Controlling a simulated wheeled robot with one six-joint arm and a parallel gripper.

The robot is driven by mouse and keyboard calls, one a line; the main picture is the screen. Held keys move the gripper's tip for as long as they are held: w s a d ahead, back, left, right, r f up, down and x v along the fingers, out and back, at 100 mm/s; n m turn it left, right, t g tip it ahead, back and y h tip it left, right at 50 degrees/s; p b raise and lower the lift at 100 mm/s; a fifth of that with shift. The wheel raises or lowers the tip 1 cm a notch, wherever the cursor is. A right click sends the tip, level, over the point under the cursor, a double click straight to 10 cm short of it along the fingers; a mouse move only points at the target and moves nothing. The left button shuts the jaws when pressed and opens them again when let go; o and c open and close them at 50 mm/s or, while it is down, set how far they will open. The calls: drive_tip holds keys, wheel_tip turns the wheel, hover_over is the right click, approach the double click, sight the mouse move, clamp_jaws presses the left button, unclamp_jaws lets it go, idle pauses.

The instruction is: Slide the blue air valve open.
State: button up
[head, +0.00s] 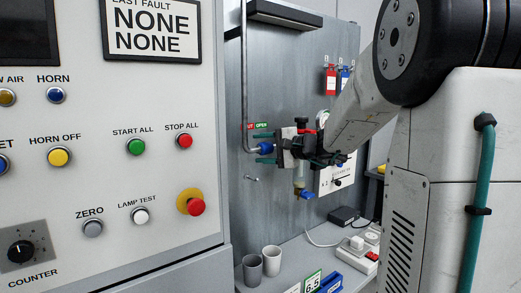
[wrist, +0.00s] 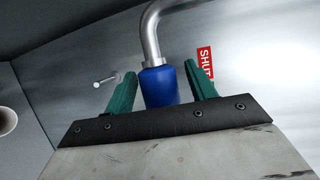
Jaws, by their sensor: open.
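The blue air valve (wrist: 160,87) is a short blue sleeve at the end of a bent grey metal pipe. In the head view the blue valve (head: 265,148) sits on the grey back panel, just below the label pair. My gripper (wrist: 160,69) is open, with one green finger on each side of the blue valve. A red SHUT label (wrist: 205,62) is beside the right finger. In the head view, a green OPEN label (head: 262,125) is right of the red one.
A control cabinet (head: 110,255) with several buttons and a red stop knob (head: 196,207) fills the left. A small peg (wrist: 105,80) sticks out of the panel left of the fingers.

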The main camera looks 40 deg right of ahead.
sight(270, 147)
drive_tip(key=shift+w+a+f, duration=0.1)
drive_tip(key=shift+w+a, duration=0.1)
drive_tip(key=shift+w, duration=0.2)
drive_tip(key=c, duration=1)
drive_tip(key=shift+d, duration=1.7)
drive_tip(key=o, duration=1)
drive_tip(key=shift+d, duration=0.2)
drive_tip(key=shift+a, duration=0.15)
drive_tip(key=v, duration=0.7)
drive_tip(key=shift+s, duration=0.35)
